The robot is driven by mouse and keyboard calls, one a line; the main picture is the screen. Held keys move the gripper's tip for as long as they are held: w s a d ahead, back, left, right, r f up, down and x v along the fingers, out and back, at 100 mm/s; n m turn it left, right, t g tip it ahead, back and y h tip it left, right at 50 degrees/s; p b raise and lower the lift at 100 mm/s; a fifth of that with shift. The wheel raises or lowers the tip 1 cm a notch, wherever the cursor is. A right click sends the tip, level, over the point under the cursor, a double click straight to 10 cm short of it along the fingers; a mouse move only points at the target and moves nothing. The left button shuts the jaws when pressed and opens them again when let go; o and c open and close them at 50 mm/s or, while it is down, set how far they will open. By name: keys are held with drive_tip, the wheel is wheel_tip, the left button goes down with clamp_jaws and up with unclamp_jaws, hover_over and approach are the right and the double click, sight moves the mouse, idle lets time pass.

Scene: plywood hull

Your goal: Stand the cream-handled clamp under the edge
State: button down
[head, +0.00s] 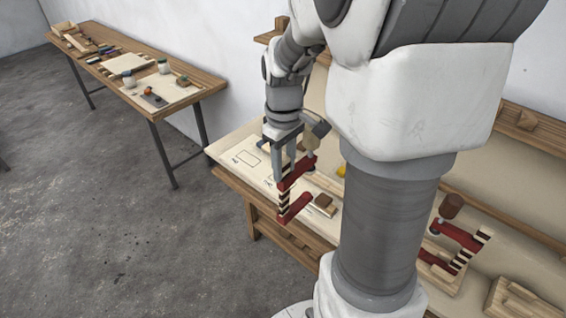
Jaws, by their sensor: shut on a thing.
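A red clamp (295,207) with a dark-and-light striped bar hangs in my gripper (283,172) at the front edge of the workbench (232,180). My gripper points down and is shut on the clamp near its upper red arm. The lower red arm sticks out to the right and up. I cannot tell whether the clamp touches the bench edge. A second red clamp (460,236) with a brown handle stands on the bench to the right.
A pale board with drawn outlines (246,158) lies on the bench's left end. A small wooden block (323,201) lies right of the held clamp. Wooden pieces (522,302) sit at far right. My arm hides the bench's middle. Another table (190,92) stands at back left; the floor between is clear.

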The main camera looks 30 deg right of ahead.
drive_tip(key=b, duration=1.4)
approach(296, 205)
drive_tip(key=a+f, duration=0.1)
drive_tip(key=f, duration=0.2)
drive_tip(key=s+a+f, duration=0.1)
drive_tip(key=a+f, duration=0.1)
drive_tip(key=f, duration=0.2)
drive_tip(key=a+f, duration=0.1)
drive_tip(key=f, duration=0.2)
drive_tip(key=shift+s+a+f, duration=0.2)
drive_tip(key=shift+s+a, duration=0.15)
drive_tip(key=shift+a, duration=0.05)
drive_tip(key=shift+d+f, duration=0.1)
drive_tip(key=shift+d, duration=0.15)
drive_tip(key=shift+w+d, duration=0.1)
drive_tip(key=shift+d, duration=0.05)
drive_tip(key=shift+w+d+p, duration=0.1)
drive_tip(key=shift+w+d, duration=0.15)
drive_tip(key=shift+d, duration=0.4)
drive_tip(key=shift+w+d+p, duration=0.1)
drive_tip(key=shift+w+d, duration=0.15)
drive_tip(key=shift+d, duration=0.4)
drive_tip(key=shift+w+d+p, duration=0.1)
drive_tip(key=shift+w+d, duration=0.15)
drive_tip(key=shift+d, duration=0.5)
